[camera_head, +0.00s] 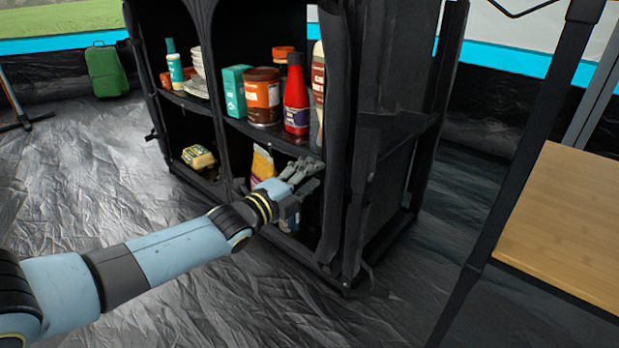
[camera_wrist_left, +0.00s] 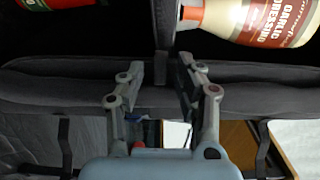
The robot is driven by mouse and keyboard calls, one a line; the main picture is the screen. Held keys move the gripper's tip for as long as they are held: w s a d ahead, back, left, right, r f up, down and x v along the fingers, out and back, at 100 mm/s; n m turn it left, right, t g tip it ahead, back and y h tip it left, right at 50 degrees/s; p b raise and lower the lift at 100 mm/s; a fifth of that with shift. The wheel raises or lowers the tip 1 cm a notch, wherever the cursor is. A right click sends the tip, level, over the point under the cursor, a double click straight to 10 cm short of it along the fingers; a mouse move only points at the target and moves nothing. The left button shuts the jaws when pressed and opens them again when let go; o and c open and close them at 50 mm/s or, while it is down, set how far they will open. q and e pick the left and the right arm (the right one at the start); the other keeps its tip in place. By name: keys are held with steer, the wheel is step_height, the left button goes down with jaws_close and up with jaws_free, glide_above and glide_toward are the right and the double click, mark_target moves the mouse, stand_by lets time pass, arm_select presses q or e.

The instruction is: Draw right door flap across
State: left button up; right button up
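The black fabric cupboard (camera_head: 225,130) stands open at the front, with food on its shelves. Dark fabric, which looks like the right door flap (camera_head: 345,95), is gathered upright along the front right edge; it is hard to tell from the frame. My left gripper (camera_head: 308,172) is at this edge, just below the middle shelf. In the left wrist view, my left gripper (camera_wrist_left: 161,68) has its fingers apart, pointing at a grey padded fabric band (camera_wrist_left: 70,84). A narrow grey strip shows between the fingertips; I cannot tell whether they touch it. My right gripper is not in view.
A red bottle (camera_head: 296,100), a brown jar (camera_head: 262,95) and a teal box (camera_head: 234,90) stand on the upper shelf. A yellow packet (camera_head: 262,163) is near my left gripper. A wooden table (camera_head: 565,225) is at the right. The floor at left is mostly clear.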

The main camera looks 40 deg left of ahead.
arm_select(q)
steer(key=shift+c, duration=0.4)
jaws_close()
